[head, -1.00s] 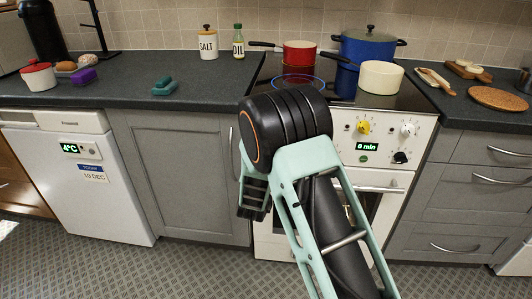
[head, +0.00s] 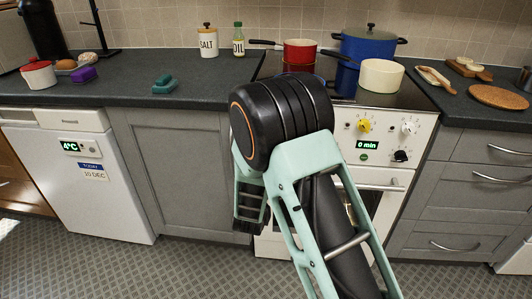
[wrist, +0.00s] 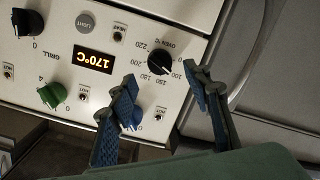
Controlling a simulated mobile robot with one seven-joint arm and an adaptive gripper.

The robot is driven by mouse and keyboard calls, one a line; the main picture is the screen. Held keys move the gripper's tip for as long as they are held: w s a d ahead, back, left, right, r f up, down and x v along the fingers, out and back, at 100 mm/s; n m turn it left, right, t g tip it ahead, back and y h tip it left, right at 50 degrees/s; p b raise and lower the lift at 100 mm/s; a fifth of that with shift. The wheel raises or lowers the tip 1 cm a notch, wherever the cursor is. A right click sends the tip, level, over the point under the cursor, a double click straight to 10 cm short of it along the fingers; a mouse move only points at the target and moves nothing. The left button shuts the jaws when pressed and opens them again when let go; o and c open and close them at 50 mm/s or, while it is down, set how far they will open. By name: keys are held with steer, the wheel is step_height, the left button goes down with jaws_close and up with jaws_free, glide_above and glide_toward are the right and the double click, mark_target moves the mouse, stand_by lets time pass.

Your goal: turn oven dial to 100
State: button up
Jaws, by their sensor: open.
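The oven dial (wrist: 160,62) is a black knob on the white panel in the wrist view, marked "OVEN °C" with a ring of numbers including 100, 150, 180, 200 and 220. The panel appears rotated nearly upside down there. My gripper (wrist: 160,77) is open, its blue-grey fingertips apart to either side just below the dial. I cannot tell whether they touch the panel. An orange display (wrist: 93,57) beside the dial reads 170°C. The dial's exact pointer position is too small to read. In the head view my arm hides the oven dial and the gripper fingers.
A blue knob (wrist: 131,117) is partly behind the left finger, and a green knob (wrist: 53,95) marked "GRILL" lies further left. In the head view, yellow (head: 364,125), white (head: 408,128) and black (head: 400,156) knobs surround a "0 min" display (head: 367,145).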

steer(key=s+r, duration=0.1)
steer(key=s, duration=0.6)
steer(key=shift+a, duration=0.1)
